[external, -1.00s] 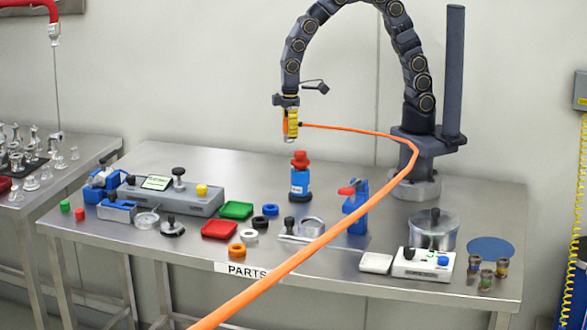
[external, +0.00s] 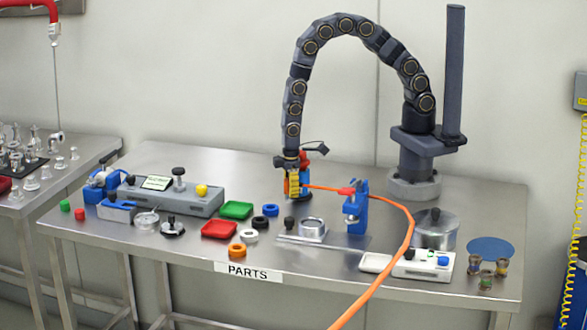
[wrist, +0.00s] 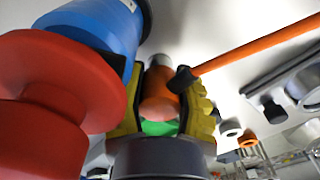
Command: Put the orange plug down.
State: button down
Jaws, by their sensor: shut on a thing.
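My gripper (external: 293,190) has yellow fingers and is low over the table, in front of the blue bottle. In the wrist view, my gripper (wrist: 160,110) is shut on the orange plug (wrist: 160,95), which has a silver tip and an orange cable (wrist: 245,57) leading off to the right. In the external view, the plug is mostly hidden by the fingers, and the cable (external: 390,250) runs down past the table's front edge. I cannot tell whether the plug's tip touches the table.
The blue bottle (wrist: 122,25) with its red cap (wrist: 50,95) is very close beside the fingers. Green (external: 236,210) and red (external: 219,229) trays and several rings lie to the left in the external view. A blue clamp (external: 356,208) stands to the right. Bare table (external: 240,172) lies behind the trays.

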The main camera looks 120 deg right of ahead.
jog(key=shift+f, duration=0.6)
jog(key=shift+f, duration=0.1)
jog(key=c, duration=0.8)
grip_release()
